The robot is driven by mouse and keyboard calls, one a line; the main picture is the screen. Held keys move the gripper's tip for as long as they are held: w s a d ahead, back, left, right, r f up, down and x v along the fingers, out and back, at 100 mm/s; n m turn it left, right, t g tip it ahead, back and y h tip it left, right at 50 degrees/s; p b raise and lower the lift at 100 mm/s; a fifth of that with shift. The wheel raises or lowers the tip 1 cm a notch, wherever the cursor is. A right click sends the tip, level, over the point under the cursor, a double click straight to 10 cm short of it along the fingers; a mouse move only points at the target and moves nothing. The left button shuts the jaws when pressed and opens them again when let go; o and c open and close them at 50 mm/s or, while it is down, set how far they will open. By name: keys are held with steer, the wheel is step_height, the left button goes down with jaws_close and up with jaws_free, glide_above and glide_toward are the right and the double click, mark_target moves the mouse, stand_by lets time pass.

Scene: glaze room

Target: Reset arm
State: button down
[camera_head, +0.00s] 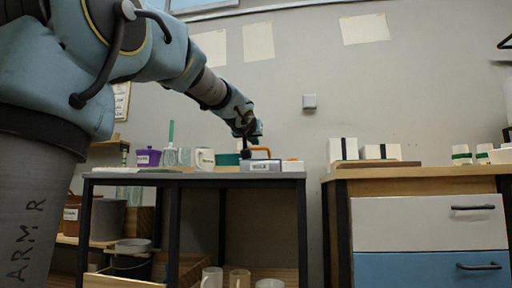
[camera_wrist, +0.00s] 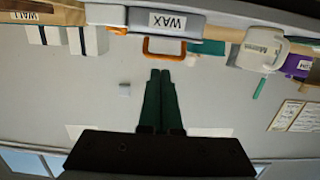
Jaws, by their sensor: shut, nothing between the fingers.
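My gripper (camera_head: 245,148) is at the end of my outstretched arm, above the right part of the dark-topped table (camera_head: 200,177). In the wrist view, which looks upside down, its two green fingers (camera_wrist: 160,73) are together with nothing between them. A grey box labelled WAX with an orange handle (camera_wrist: 165,47) shows beyond the fingertips. In the head view the grey labelled box (camera_head: 262,166) stands on the table just below my gripper. I cannot tell the exact gap between the fingertips and the handle.
A purple pot (camera_head: 147,158), glass jars and a white mug (camera_head: 204,158) stand left on the table. A drawer cabinet (camera_head: 428,222) with striped white containers (camera_head: 343,149) stands right, past a narrow gap. Several cups sit below. The wall above is mostly clear.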

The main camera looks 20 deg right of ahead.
steer(key=shift+s+a+f, duration=0.2)
steer(key=shift+s, duration=0.2)
steer(key=shift+a, duration=0.1)
steer(key=s+a+f+n+g+y+p, duration=0.15)
steer(key=a+f+g+y+p, duration=0.45)
steer(key=a+f+p, duration=0.9)
steer(key=s+a+f+n+g+y+p, duration=0.1)
steer(key=s+a+f+g+p, duration=0.2)
steer(key=s+a+f, duration=0.6)
steer(key=s+a+f+n+g+y+p, duration=0.15)
steer(key=s+a+f+g, duration=0.25)
steer(key=s+a+f, duration=0.5)
step_height(320, 180, up, 38)
steer(key=s+d+p, duration=0.2)
steer(key=p, duration=3.6)
steer(key=shift+s+d, duration=0.15)
steer(key=shift+d, duration=0.2)
